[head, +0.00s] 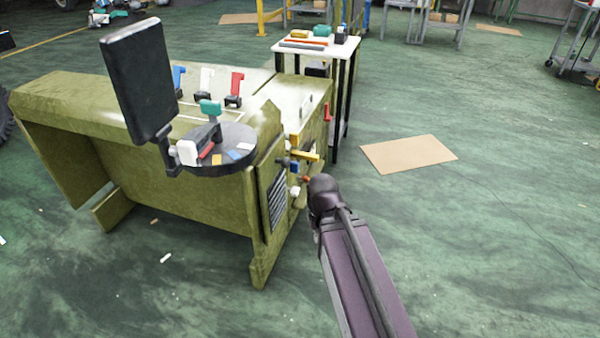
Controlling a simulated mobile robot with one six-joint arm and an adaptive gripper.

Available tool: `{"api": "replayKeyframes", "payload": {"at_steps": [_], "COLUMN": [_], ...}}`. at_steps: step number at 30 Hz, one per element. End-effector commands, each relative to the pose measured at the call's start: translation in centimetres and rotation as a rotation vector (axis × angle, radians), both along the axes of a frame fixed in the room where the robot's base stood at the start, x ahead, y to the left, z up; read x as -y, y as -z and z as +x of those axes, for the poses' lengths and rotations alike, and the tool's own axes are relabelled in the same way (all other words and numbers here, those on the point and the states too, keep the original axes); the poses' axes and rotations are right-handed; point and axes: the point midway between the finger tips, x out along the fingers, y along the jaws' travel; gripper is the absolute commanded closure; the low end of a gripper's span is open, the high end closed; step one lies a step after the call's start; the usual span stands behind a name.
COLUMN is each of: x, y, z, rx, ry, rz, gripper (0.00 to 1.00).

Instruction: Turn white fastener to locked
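Several small coloured fasteners sit on the right end face of the olive-green chassis (190,198). A small white piece (295,191) shows low among them, below a blue one (294,180) and a yellow one (305,155). I cannot tell whether it is the white fastener or how it is turned. My purple arm reaches up from the bottom right. Its dark end (325,190) is just right of these pieces; the gripper fingers are hidden or too small to make out, and contact cannot be told.
Blue, white (206,80) and red levers stand on the chassis top. A dark round plate (215,150) with coloured patches and a tall black panel (140,80) are at the front. A small table (325,48) stands behind. Floor on the right is open around a cardboard sheet (409,154).

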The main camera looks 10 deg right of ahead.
Motion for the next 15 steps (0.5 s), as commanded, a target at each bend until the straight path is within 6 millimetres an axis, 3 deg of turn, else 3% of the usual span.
{"api": "replayKeyframes", "payload": {"at_steps": [1, 4, 15], "x": [0.0, 0.0, 0.0], "y": [-1.4, -2.2, -2.5], "z": [0.0, 0.0, 0.0], "rx": [0.0, 0.0, 0.0], "ry": [0.0, 0.0, 0.0], "rz": [0.0, 0.0, 0.0], "gripper": [1.0, 1.0, 1.0]}}
